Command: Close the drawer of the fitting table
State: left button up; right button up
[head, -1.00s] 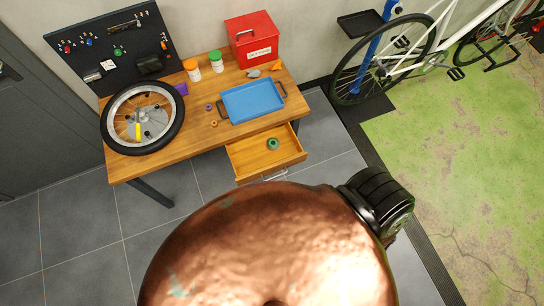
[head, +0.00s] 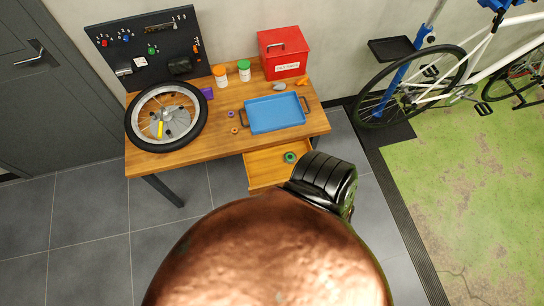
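The fitting table (head: 215,148) is a wooden bench with dark legs, standing against the back wall. Its drawer (head: 264,172) is pulled out at the front right, and a green ring (head: 290,157) lies inside it. The drawer's front and handle are hidden behind my copper-coloured body and a black ribbed part of my arm, which overlaps the drawer's right front corner in the picture. I cannot tell whether that part touches the drawer. The fingers of neither gripper can be made out.
On the table are a spoked wheel (head: 166,116), a blue tray (head: 275,113), a red box (head: 283,52) and two jars. A black tool board (head: 148,48) stands behind. A white bicycle (head: 465,75) is on a stand at right. Grey floor is free at left.

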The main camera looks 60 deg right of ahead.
aim_at(266, 168)
jog(key=u, duration=0.05)
jog(key=k, duration=0.8)
jog(key=z, duration=1.6)
